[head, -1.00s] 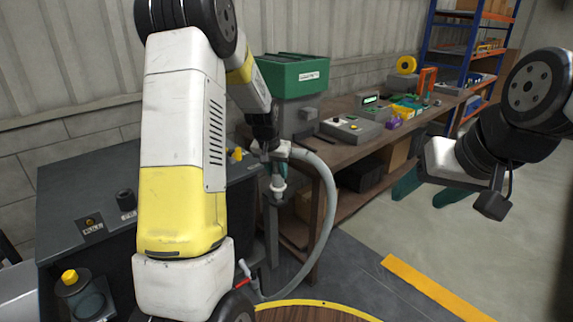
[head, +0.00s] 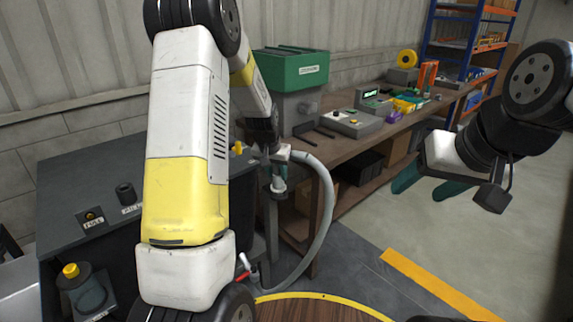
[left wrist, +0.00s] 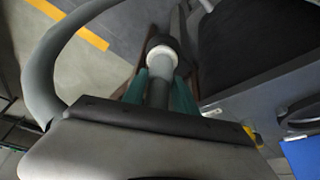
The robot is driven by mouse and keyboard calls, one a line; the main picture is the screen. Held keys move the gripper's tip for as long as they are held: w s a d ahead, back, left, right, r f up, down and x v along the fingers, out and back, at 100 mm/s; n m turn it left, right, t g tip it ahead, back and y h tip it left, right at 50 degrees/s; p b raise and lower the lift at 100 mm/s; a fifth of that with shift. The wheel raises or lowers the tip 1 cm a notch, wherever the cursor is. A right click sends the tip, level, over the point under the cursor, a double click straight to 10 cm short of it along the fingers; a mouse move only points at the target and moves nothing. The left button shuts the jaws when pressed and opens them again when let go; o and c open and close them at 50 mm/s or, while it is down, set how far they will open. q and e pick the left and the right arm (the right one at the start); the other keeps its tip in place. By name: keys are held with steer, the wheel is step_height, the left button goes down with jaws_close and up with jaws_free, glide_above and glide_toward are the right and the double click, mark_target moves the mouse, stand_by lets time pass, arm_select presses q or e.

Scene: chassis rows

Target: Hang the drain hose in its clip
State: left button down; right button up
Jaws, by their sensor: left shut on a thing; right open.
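The grey drain hose (head: 326,205) loops down from my left gripper (head: 277,168) to a low fitting beside the dark machine. In the left wrist view, the teal fingers of my left gripper (left wrist: 160,92) are shut on the hose's grey end, on both sides of it. A white collar (left wrist: 162,58) on this end shows just beyond the fingers. The held end is beside the machine's right side, in front of the bench. I cannot make out the clip; my left arm hides part of the machine. My right gripper (head: 428,182) is open and empty over the floor at right.
A red-handled valve (head: 243,264) is low by the hose. The floor at right is clear.

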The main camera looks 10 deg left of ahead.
arm_select(q)
steer(key=shift+f, duration=0.75)
steer(key=c, duration=0.9)
jaws_free()
steer(key=v, duration=0.7)
steer(key=shift+s+r, duration=0.15)
steer(key=shift+r, duration=0.15)
steer(key=s+d+r+t, duration=0.1)
steer(key=s+d+r, duration=0.1)
steer(key=s+r, duration=1.05)
steer(key=shift+n+t+h, duration=0.4)
steer(key=shift+n+h, duration=0.1)
steer(key=shift+h, duration=0.3)
steer(key=s+d+r, duration=0.1)
steer(key=s, duration=0.4)
steer(key=s+r, duration=0.1)
steer(key=s, duration=0.5)
steer(key=s+d+r, duration=0.1)
steer(key=s, duration=0.5)
steer(key=shift+s+d+r, duration=0.15)
steer(key=shift+d+r, duration=0.15)
steer(key=shift+d, duration=0.05)
